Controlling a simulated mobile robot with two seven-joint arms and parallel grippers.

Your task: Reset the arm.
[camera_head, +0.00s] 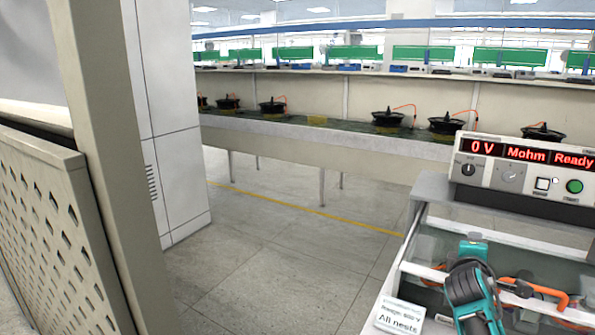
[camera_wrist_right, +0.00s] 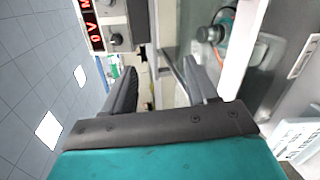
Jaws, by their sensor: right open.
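My right gripper (camera_wrist_right: 162,75) is open in the right wrist view, its two dark fingers apart with nothing seen between them. A teal and dark grey arm part (camera_head: 473,295), apparently my right arm, shows at the lower right of the head view, over the tester; its fingertips cannot be made out there. The tester's panel (camera_head: 524,170) reads "0 V", "Mohm" and "Ready"; it also shows at the upper left of the wrist view (camera_wrist_right: 97,25). My left gripper is not in view.
Orange cables (camera_head: 535,287) lie in the tester's glass-sided bay. An "All nests" label (camera_head: 400,316) stands at its front. A far bench (camera_head: 340,137) carries several black motors. A perforated panel and post (camera_head: 105,150) stand at the left. Open floor (camera_head: 270,270) lies between.

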